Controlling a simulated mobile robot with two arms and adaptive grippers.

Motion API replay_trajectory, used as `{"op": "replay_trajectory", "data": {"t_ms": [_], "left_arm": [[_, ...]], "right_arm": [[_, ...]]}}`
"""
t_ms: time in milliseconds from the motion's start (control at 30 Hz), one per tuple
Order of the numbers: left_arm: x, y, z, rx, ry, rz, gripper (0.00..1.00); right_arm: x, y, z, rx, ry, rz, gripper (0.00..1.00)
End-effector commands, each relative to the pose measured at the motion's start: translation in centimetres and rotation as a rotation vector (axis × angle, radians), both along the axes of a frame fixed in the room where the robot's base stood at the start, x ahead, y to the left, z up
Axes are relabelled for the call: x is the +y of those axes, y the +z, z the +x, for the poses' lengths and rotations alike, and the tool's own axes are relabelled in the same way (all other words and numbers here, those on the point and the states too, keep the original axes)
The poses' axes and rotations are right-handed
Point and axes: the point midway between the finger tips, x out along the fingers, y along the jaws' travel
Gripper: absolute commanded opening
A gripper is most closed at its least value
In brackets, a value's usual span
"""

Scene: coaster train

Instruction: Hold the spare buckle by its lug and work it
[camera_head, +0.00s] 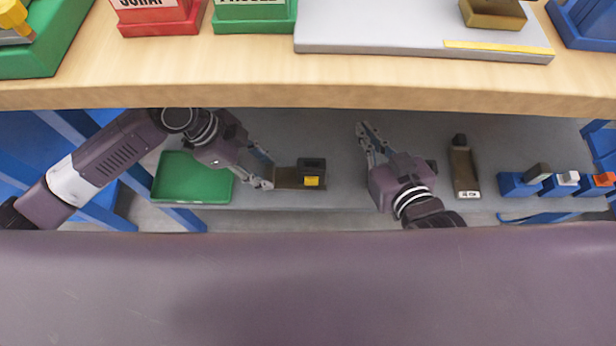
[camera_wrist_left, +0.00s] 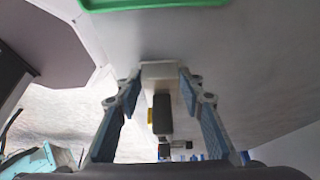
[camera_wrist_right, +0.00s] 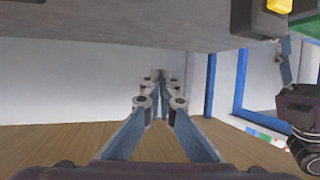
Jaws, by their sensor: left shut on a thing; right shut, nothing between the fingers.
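The spare buckle has a dark body with a yellow tab (camera_head: 312,172) and a flat brown lug (camera_head: 287,178) on its left. It is at the lower shelf in the head view. My left gripper (camera_head: 270,172) is shut on the lug from the left; the lug lies between its fingers in the left wrist view (camera_wrist_left: 160,73), with the dark body (camera_wrist_left: 162,115) beyond. My right gripper (camera_head: 363,129) is shut and empty, to the right of the buckle and apart from it. The buckle body shows at the top of the right wrist view (camera_wrist_right: 258,16).
A green tray (camera_head: 166,190) lies left of the buckle. A brown strap-like piece with a dark end (camera_head: 463,172) and several blue holders (camera_head: 515,189) are to the right. The wooden bench edge (camera_head: 330,97) overhangs the shelf. Grey shelf is clear around my right gripper.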

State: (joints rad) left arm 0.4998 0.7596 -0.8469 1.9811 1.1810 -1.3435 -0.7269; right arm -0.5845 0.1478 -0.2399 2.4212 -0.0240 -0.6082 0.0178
Motion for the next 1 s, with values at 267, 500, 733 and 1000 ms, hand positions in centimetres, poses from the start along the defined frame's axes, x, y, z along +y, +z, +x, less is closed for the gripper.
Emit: {"op": "replay_trajectory", "data": {"t_ms": [267, 500, 733, 1000], "left_arm": [[0.1, -0.2, -0.1, 0.002, 0.000, 0.004, 0.00], [0.1, -0.2, -0.1, 0.002, 0.000, 0.004, 0.00], [0.1, -0.1, -0.1, 0.003, 0.000, 0.004, 0.00], [0.1, -0.1, -0.1, 0.003, 0.000, 0.004, 0.00]], "right_arm": [[6.1, -7.1, -9.7, 0.125, 0.146, 0.049, 0.00], [9.6, -9.5, -16.7, 0.193, 0.232, 0.104, 0.00], [10.7, -9.9, -18.9, 0.212, 0.256, 0.128, 0.00], [10.7, -9.9, -18.9, 0.213, 0.256, 0.127, 0.00]]}}
